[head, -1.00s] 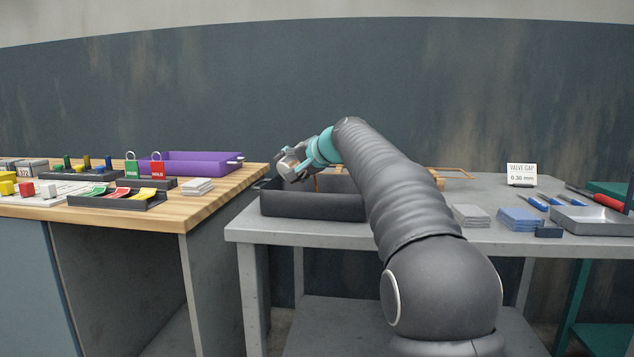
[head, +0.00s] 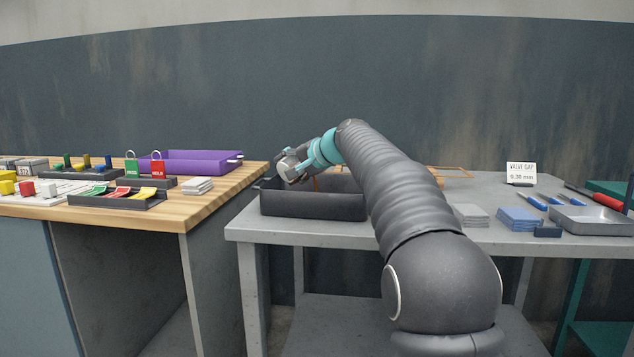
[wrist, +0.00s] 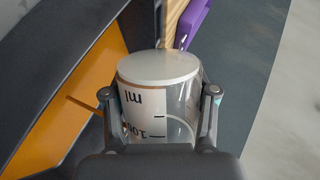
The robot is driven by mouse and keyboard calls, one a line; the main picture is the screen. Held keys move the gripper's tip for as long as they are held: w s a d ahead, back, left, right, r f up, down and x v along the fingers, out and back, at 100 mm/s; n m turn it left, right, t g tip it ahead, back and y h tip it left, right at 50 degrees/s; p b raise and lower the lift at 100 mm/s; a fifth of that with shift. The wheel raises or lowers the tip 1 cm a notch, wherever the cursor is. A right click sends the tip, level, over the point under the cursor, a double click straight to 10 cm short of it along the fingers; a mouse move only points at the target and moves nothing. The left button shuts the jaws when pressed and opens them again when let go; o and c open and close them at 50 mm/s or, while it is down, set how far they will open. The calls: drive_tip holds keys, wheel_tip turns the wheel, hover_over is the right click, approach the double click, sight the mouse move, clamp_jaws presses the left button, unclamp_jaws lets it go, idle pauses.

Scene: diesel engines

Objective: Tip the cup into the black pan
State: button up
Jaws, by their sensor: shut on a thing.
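The clear measuring cup (wrist: 160,95) with dark "ml" markings sits between the fingers of my gripper (wrist: 158,92), which is shut on it. In the head view the cup (head: 287,167) is tipped above the left part of the black pan (head: 312,206). A thin orange streak (head: 315,184) shows below my gripper there. In the wrist view an orange surface (wrist: 95,70) lies inside the dark pan, with a thin brownish line across it near the left finger. The cup's mouth and what is left inside are hard to make out.
The pan stands on a grey table (head: 420,236). A wooden bench (head: 215,200) to the left holds a purple tray (head: 190,162), padlocks and small blocks. Blue cloths (head: 520,218), a metal tray (head: 595,220) and a "VALVE GAP" card (head: 521,174) are at the right.

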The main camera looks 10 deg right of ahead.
idle(0.6)
drive_tip(key=shift+w+d+f+m+g+y+p, duration=0.35)
drive_tip(key=shift+d+m+p, duration=0.3)
drive_tip(key=shift+p, duration=0.25)
idle(0.6)
drive_tip(key=shift+w+d+r+m+g+y, duration=0.1)
drive_tip(key=shift+r+m+g+y, duration=0.05)
drive_tip(key=shift+r+m+y, duration=0.3)
drive_tip(key=shift+w+d+r+m+g+y, duration=0.1)
drive_tip(key=shift+r+m+y, duration=0.1)
drive_tip(key=shift+m+y, duration=0.3)
idle(1.6)
drive_tip(key=shift+s+a+f+n+h, duration=0.2)
drive_tip(key=shift+a+f+n+h, duration=0.1)
drive_tip(key=shift+f+n+h, duration=0.25)
